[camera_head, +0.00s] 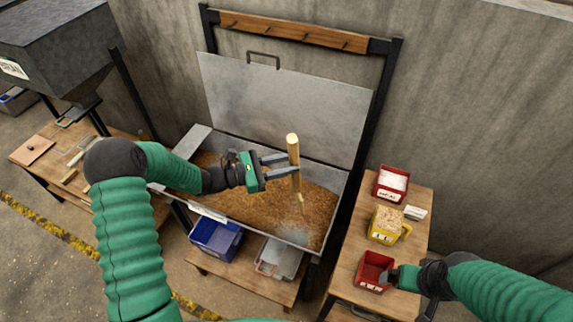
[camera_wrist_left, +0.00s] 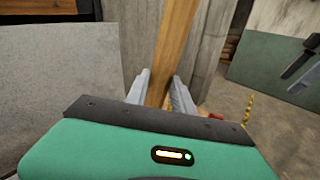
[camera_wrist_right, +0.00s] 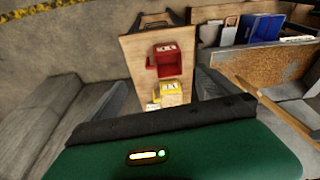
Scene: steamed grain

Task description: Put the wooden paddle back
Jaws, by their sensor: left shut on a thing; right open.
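My left gripper (camera_head: 282,165) is shut on the wooden paddle (camera_head: 293,148) and holds it nearly upright over the grain trough. The paddle's lower end reaches down to the grain (camera_head: 240,205); whether it touches is unclear. In the left wrist view the paddle (camera_wrist_left: 178,40) runs up between the two fingers (camera_wrist_left: 160,95). A wooden rack board with pegs (camera_head: 290,32) is on the black frame behind the trough, with nothing hanging on it. My right gripper (camera_wrist_right: 162,88) is open and empty, close to the red bin (camera_head: 373,270) on the side table.
The metal lid (camera_head: 285,100) stands raised behind the trough. The side table (camera_head: 347,262) also bears a yellow bin (camera_head: 384,224) and a red bin with white contents (camera_head: 391,182). A blue bin (camera_head: 215,238) and a grey bin (camera_head: 280,258) sit on the low shelf.

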